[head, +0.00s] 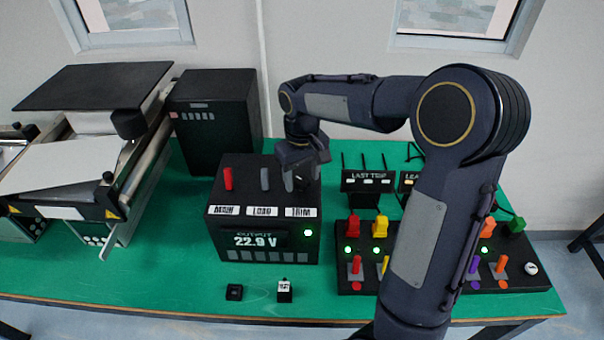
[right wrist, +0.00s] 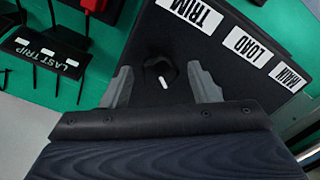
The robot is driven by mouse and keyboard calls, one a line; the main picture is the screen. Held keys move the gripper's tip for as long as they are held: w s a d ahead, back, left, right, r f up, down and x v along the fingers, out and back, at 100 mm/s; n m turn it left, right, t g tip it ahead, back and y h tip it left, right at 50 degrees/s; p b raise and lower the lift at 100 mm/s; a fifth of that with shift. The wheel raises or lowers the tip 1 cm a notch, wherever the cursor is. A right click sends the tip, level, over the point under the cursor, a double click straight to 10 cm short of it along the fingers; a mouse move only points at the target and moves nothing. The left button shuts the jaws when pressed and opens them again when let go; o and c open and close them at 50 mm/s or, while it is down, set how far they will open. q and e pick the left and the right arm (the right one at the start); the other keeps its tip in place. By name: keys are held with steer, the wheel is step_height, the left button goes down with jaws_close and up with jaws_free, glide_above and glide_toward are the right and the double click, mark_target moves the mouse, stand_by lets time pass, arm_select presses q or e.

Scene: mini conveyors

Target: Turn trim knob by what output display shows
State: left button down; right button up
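The black power box (head: 217,222) stands on the green table with its output display (head: 256,240) on the front, reading what looks like 22.9 V. Its top carries labels MAIN, LOAD and TRIM (head: 301,212). The trim knob (right wrist: 159,72) is black and round with a white mark, and shows in the right wrist view; the gripper mostly hides it in the head view. My right gripper (head: 303,180) is over the TRIM side of the box. Its fingers (right wrist: 163,88) are apart on either side of the knob, with gaps visible. My left gripper is not in view.
A red lever (head: 228,179) and a grey lever (head: 265,179) stand beside the knob. A green light (head: 308,233) glows on the front. The LAST TRIP panel (head: 367,183) and a coloured switch board (head: 352,282) are to the right.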

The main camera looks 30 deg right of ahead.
steer(key=c, duration=0.9)
steer(key=shift+m, duration=0.3)
steer(key=m, duration=0.3)
steer(key=shift+m, duration=0.4)
steer(key=m, duration=0.4)
steer(key=shift+m, duration=0.3)
steer(key=m, duration=0.4)
steer(key=shift+r+p, duration=0.1)
steer(key=shift+p, duration=0.25)
steer(key=shift+w+m+p, duration=0.1)
steer(key=shift+m+p, duration=0.2)
steer(key=shift+m, duration=1.9)
